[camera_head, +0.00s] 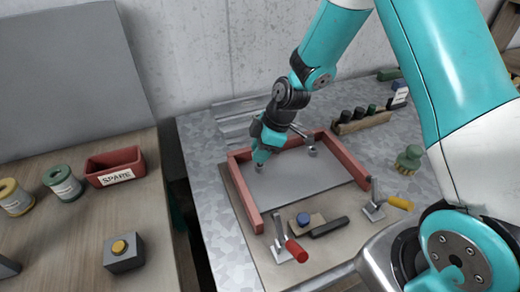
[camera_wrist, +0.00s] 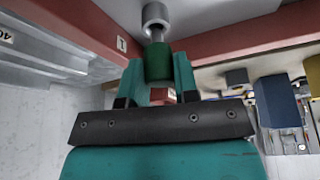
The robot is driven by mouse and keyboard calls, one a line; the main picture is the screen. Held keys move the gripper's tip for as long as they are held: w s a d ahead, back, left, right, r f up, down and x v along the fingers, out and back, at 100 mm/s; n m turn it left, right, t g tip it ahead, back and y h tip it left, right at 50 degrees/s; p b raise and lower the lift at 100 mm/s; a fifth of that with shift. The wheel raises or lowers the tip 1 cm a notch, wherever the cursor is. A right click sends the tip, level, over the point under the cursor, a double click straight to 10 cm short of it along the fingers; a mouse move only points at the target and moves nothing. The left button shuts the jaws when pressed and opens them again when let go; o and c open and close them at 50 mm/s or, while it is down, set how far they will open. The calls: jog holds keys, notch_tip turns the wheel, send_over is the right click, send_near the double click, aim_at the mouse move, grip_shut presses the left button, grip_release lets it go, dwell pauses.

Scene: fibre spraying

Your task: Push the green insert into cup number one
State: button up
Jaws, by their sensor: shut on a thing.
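My gripper (camera_head: 262,150) is at the back left corner of the red frame (camera_head: 245,195), pointing down. In the wrist view my gripper (camera_wrist: 158,82) has its two teal fingers shut on the green insert (camera_wrist: 158,60), a dark green cylinder. A narrow grey tip extends from the insert towards a round metal cup (camera_wrist: 154,14) at the top of that view. A label "1" (camera_wrist: 122,44) is on the red frame beside it. I cannot tell whether the tip is inside the cup or only in line with it. In the head view the insert is mostly hidden by the fingers.
A red-handled clamp (camera_head: 292,249) and a yellow-handled clamp (camera_head: 376,208) stand at the frame's front and right. A rack of dark pegs (camera_head: 365,124) and a green knobbed piece (camera_head: 408,158) are further right. The grey plate (camera_head: 295,178) inside the frame is largely clear.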

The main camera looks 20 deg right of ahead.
jog(key=shift+f+b, duration=0.9)
jog(key=shift+f, duration=0.2)
jog(key=o, duration=1)
jog(key=shift+r, duration=0.1)
jog(key=b+v, duration=0.2)
jog(key=v, duration=1.5)
jog(key=shift+r, duration=0.2)
jog(key=s+a+r+m, duration=0.1)
jog(key=s+a+m, duration=0.1)
jog(key=s, duration=0.5)
jog(key=s+a+r+m, duration=0.1)
jog(key=s+a+m, duration=0.2)
jog(key=s+a, duration=0.2)
jog(key=s+a+r+m+g, duration=0.1)
jog(key=s+a+r+m, duration=0.1)
jog(key=s, duration=0.8)
jog(key=shift+s+a+m, duration=0.2)
jog(key=shift+a+m, duration=0.3)
jog(key=shift+a, duration=0.5)
